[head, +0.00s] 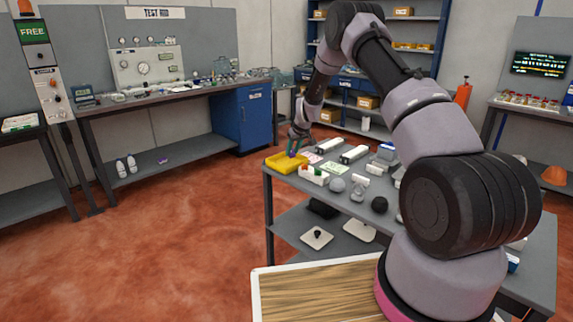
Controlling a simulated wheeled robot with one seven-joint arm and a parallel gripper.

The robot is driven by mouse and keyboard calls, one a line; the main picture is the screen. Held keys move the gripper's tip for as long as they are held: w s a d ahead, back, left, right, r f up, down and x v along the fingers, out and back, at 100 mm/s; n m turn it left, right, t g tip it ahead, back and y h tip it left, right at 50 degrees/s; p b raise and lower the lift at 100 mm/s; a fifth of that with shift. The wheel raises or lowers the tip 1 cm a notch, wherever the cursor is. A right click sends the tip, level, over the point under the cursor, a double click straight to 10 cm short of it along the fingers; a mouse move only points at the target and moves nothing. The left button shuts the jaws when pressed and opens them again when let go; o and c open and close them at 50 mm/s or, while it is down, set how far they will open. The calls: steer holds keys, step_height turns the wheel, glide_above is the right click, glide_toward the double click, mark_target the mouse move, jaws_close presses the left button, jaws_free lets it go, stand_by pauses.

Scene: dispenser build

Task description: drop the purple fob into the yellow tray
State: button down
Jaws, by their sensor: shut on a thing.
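The yellow tray (287,166) sits at the far left corner of the grey cart top. My gripper (294,147) points down above this tray, with its fingers close together. A small purple piece, which looks like the purple fob (291,153), shows at the fingertips, and my gripper is shut on it. It is small and partly hidden by the fingers. I cannot tell whether its lower end touches the tray.
Another purple item (162,161) lies on the left bench's lower shelf. Open red floor lies left of the cart.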

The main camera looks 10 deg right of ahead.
steer(key=shift+f, duration=0.65)
steer(key=shift+c, duration=2.3)
jaws_free()
steer(key=shift+r, duration=0.15)
steer(key=v, duration=1)
steer(key=shift+s+r, duration=0.2)
steer(key=shift+s, duration=0.05)
steer(key=shift+d+r, duration=0.1)
steer(key=shift+r, duration=0.05)
